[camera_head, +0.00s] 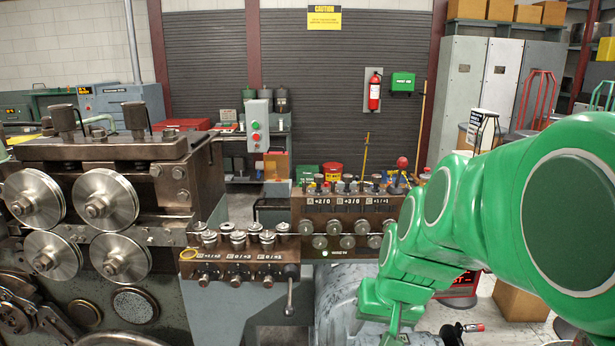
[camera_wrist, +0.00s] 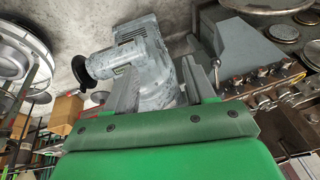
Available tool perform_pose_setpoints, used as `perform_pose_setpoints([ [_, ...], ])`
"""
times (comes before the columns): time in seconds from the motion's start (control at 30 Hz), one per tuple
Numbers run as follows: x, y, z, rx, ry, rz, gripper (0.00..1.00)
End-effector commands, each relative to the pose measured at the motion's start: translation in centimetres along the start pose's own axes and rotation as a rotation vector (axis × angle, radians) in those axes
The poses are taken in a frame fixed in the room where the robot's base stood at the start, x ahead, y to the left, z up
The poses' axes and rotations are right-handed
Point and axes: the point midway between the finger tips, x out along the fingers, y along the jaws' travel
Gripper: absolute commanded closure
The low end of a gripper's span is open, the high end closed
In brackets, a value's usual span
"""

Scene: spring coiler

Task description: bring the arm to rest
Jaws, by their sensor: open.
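My green arm comes in from the right of the head view and bends down toward the grey motor housing. My gripper (camera_head: 394,325) is at the lower middle-right, pointing down, its tips near or past the bottom edge. In the wrist view my gripper (camera_wrist: 160,68) shows two grey fingers set wide apart with nothing held between them. The grey motor housing (camera_wrist: 122,62) lies beyond the fingers; I cannot tell the exact gap. It also shows in the head view (camera_head: 337,295), left of my gripper.
The coiler with steel rollers (camera_head: 105,196) fills the left. A block with several knobs (camera_head: 240,240) and a rack of studs (camera_head: 345,210) stand at the middle. A red-framed box (camera_head: 460,290) is close by my forearm. Grey lockers (camera_head: 462,85) stand behind.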

Motion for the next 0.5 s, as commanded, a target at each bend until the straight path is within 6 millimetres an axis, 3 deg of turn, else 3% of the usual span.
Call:
perform_pose_setpoints([
  [0.1,-0.7,1.0,6.1,-0.021,-0.127,0.035,0.46],
  [0.3,-2.0,3.2,14.8,-0.054,-0.309,0.113,0.46],
  [0.5,-3.0,4.9,19.7,-0.066,-0.416,0.169,0.46],
])
